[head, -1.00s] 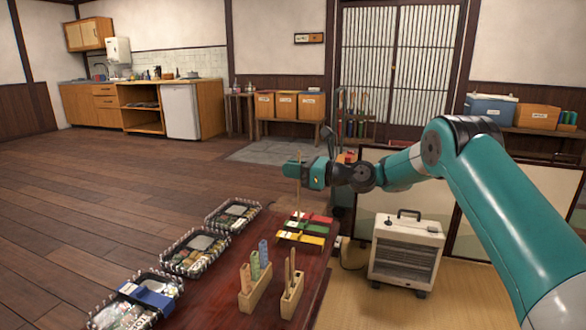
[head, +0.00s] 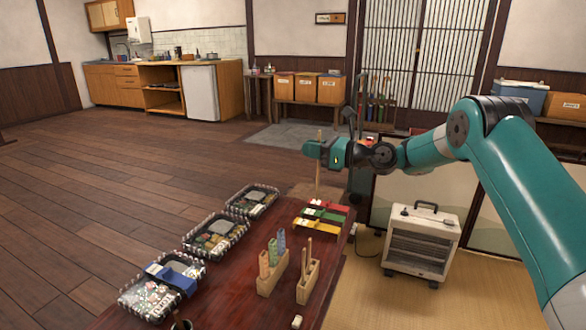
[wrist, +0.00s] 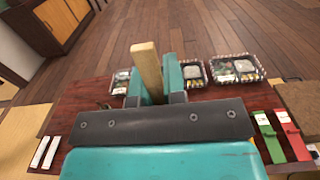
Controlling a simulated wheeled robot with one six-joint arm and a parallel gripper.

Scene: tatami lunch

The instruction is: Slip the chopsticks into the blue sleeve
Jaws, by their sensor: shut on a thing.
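My gripper (head: 318,150) is shut on a pair of light wooden chopsticks (head: 318,183) and holds them upright above the far end of the dark red table. In the wrist view the chopsticks (wrist: 147,68) stick up between the fingers (wrist: 151,88). The blue sleeve (head: 281,238) stands in a wooden holder (head: 272,279) beside a green and an orange sleeve, nearer the camera than my gripper. The blue sleeve is apart from the chopsticks. Its opening is too small to make out.
A second wooden holder (head: 308,286) with upright sticks stands right of the sleeves. Red, green and yellow pieces (head: 317,225) lie below my gripper. Several lunch trays (head: 216,236) line the table's left side. A small white block (head: 297,321) lies in front. A heater (head: 421,240) stands right.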

